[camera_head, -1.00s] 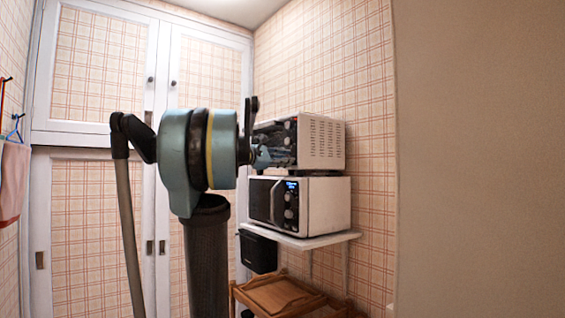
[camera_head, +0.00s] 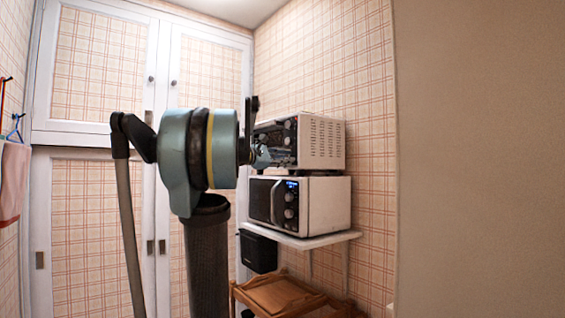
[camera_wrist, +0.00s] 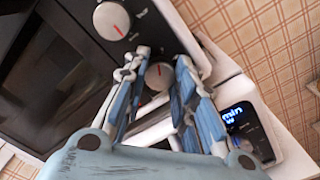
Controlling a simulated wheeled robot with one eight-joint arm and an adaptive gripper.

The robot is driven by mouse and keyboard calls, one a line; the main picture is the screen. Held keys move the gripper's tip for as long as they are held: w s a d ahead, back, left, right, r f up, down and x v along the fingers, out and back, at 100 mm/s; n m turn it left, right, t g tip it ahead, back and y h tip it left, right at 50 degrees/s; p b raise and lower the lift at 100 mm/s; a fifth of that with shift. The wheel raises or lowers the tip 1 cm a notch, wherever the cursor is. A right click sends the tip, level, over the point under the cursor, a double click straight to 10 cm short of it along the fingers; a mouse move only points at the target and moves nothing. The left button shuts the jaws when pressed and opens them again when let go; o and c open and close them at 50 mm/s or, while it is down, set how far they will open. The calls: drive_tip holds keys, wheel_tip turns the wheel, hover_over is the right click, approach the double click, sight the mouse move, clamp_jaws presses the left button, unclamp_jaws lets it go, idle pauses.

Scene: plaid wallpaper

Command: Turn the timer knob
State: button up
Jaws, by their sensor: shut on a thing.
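The toaster oven (camera_head: 322,143) is a white box with a dark front, standing on top of a microwave. In the wrist view, its dark control panel shows a large silver knob with a red mark (camera_wrist: 112,20). A second silver knob with a red mark (camera_wrist: 158,76) sits lower, between the fingers of my gripper (camera_wrist: 162,60). My gripper is shut on this lower knob, with blue-padded fingers on both sides of it. No label shows which knob is the timer. In the head view, my gripper (camera_head: 262,156) is at the oven's front, partly hidden by my arm.
The white microwave (camera_head: 325,206), with a lit blue display (camera_wrist: 234,114), stands under the oven on a white wall shelf (camera_head: 318,240). A wooden cart (camera_head: 280,295) is below. Panelled cupboard doors (camera_head: 100,85) stand behind my arm. A plain wall (camera_head: 480,160) is at the right.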

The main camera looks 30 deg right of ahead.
drive_tip(key=o, duration=1.1)
drive_tip(key=shift+s+a, duration=0.2)
drive_tip(key=shift+a, duration=2.8)
drive_tip(key=shift+s+a, duration=0.2)
drive_tip(key=shift+a, duration=2.8)
